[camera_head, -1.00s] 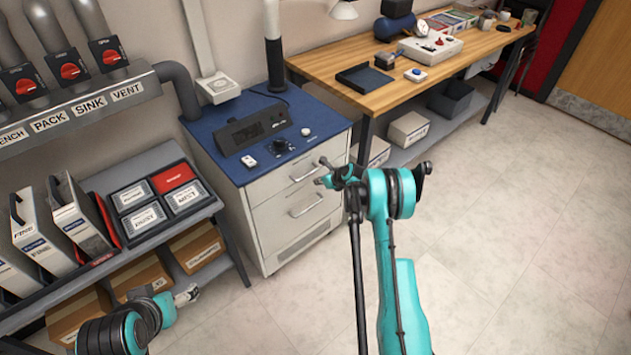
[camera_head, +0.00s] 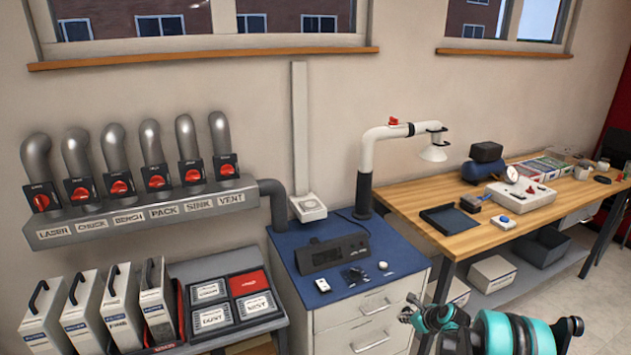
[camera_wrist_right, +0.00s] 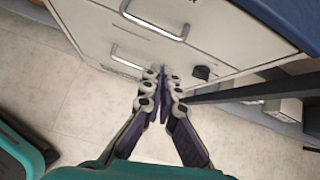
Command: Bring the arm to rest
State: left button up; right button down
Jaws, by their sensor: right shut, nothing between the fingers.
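My right gripper (camera_head: 412,312) is at the bottom of the head view, in front of the white drawer cabinet (camera_head: 350,318), with my teal arm behind it at lower right. In the right wrist view, the right gripper (camera_wrist_right: 163,78) has its dark fingers together with nothing between them. It points towards the cabinet's drawer fronts (camera_wrist_right: 105,35), which have metal handles. I cannot tell the exact gap to the cabinet. My left gripper is not in view.
The cabinet's blue top (camera_head: 395,252) holds a dark device (camera_head: 333,252). A wooden workbench (camera_head: 470,238) stands to the right, with boxes on its lower shelf. A rack with filter cases (camera_head: 95,312) stands at left, below labelled valves (camera_head: 120,188). Floor (camera_head: 600,300) shows clear at right.

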jog(key=s+a+r+n+h, duration=0.1)
jog(key=s+a+r+n, duration=0.5)
jog(key=r, duration=0.4)
jog(key=s+a+r+n, duration=0.4)
jog(key=s+r+n, duration=0.4)
jog(key=r, duration=0.1)
jog(key=s+a+r+n+h, duration=0.1)
jog(key=s+a+n, duration=0.1)
jog(key=s+n, duration=0.5)
jog(key=s+a+n+h, duration=0.1)
jog(key=s+a+n, duration=0.2)
jog(key=s+n, duration=0.5)
jog(key=s, duration=0.7)
jog(key=shift+r+n+g, duration=0.3)
jog(key=shift+r+g, duration=0.05)
jog(key=shift+g, duration=0.05)
